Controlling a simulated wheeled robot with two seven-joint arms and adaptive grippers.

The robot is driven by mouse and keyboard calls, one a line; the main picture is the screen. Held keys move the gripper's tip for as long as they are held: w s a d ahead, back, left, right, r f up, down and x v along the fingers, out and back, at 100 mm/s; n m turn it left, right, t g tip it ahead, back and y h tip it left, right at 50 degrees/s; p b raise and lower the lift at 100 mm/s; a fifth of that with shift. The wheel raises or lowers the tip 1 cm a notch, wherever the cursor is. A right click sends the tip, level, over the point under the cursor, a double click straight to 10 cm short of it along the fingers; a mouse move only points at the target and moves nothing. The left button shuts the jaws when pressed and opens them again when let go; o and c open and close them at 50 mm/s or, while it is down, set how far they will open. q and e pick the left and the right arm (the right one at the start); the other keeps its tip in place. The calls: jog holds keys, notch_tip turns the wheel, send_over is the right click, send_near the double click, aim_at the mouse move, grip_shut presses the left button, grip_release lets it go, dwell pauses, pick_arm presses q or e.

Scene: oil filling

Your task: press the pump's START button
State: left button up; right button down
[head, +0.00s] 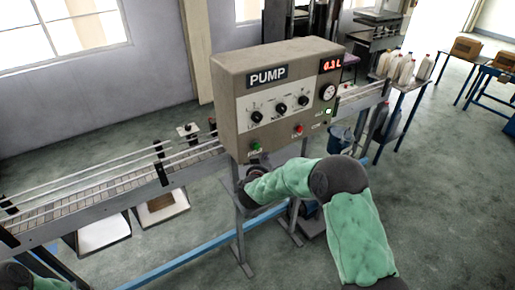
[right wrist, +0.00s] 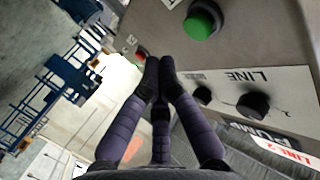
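The grey pump box (head: 277,95) stands over the conveyor, its front bearing the PUMP label, knobs and a red display reading about 0.3 L. A green button (head: 255,147) is at the lower left of its front, with a small label too blurred to read. A red button (head: 298,130) is to its right. In the right wrist view the green button (right wrist: 203,22) is large at the top. My right gripper (right wrist: 158,72) is shut and empty, its fingertips together, below and left of that button and apart from it in the picture. In the head view it is low, below the green button.
The conveyor (head: 110,190) with rails runs left and right of the box. A blue bucket (head: 340,139) stands beneath it at the right. White jugs (head: 405,70) and cartons (head: 466,48) are on tables behind. My left arm's sleeve shows at the bottom left corner.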

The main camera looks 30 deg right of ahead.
jog(key=shift+s+d, duration=0.15)
jog(key=shift+s, duration=1.05)
jog(key=s+a+f+n+g+y+b, duration=0.1)
jog(key=s+a+f+n+y+b, duration=0.3)
jog(key=f, duration=0.7)
jog(key=s+a+f+m+g+y+b, duration=0.1)
jog(key=s+a+f+y+b, duration=0.15)
jog(key=a+f, duration=0.65)
jog(key=s+a+f+n+g+y+b, duration=0.2)
jog(key=a+f+y+b, duration=0.15)
jog(key=f, duration=0.95)
jog(key=s+a+f+n+g+y+b, duration=0.1)
jog(key=s+a+f+g+y+b, duration=0.1)
jog(key=s+a+f, duration=0.4)
jog(key=s+a+f+n+g+y+b, duration=0.2)
jog(key=s+a+f+g+b, duration=0.3)
jog(key=s+f, duration=0.6)
jog(key=s+b, duration=0.1)
jog(key=s, duration=0.5)
jog(key=shift+s+a+f+g, duration=0.25)
jog(key=shift+a+f+g, duration=0.05)
jog(key=shift+a+f, duration=0.1)
jog(key=shift+d, duration=0.2)
